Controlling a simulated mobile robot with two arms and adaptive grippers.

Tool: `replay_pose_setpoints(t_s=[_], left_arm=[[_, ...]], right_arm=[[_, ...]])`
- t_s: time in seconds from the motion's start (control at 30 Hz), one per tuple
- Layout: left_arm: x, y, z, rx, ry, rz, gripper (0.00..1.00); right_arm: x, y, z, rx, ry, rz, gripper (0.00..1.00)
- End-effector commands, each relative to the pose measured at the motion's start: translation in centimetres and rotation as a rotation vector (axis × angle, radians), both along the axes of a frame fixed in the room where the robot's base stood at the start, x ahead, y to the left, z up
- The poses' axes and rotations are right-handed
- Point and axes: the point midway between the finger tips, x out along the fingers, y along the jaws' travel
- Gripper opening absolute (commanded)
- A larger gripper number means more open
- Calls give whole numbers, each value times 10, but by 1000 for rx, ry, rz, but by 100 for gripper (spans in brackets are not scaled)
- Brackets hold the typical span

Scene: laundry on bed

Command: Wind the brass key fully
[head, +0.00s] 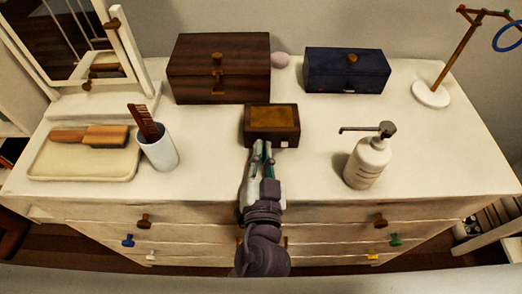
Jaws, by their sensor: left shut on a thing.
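A small dark wooden box (288,120) with a golden-brown panel on its lid sits closed in the middle of the dresser top. A small white patch shows at the lower right of its front. My right gripper is not in view.
A large wooden box (200,82) and a dark blue box (346,75) stand behind. A cup with a comb (159,154) and a tray with a brush (100,136) are left. A pump bottle (367,164) and a ring stand (432,95) are right.

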Motion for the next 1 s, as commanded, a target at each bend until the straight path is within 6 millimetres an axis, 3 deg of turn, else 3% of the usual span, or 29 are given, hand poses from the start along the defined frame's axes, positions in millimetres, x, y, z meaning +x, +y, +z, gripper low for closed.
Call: replay_pose_setpoints(t_s=[0.27,0.4,0.47,0.77,1.0], left_arm=[[0,0,0,12,-1,0,0],[0,0,0,11,-1,0,24],[0,0,0,11,-1,0,31],[-1,0,0,11,0,0,31],[-34,0,-1,12,4,-3,31]], right_arm=[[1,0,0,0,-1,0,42],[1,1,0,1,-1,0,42],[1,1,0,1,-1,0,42],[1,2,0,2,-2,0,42],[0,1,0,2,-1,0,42]])
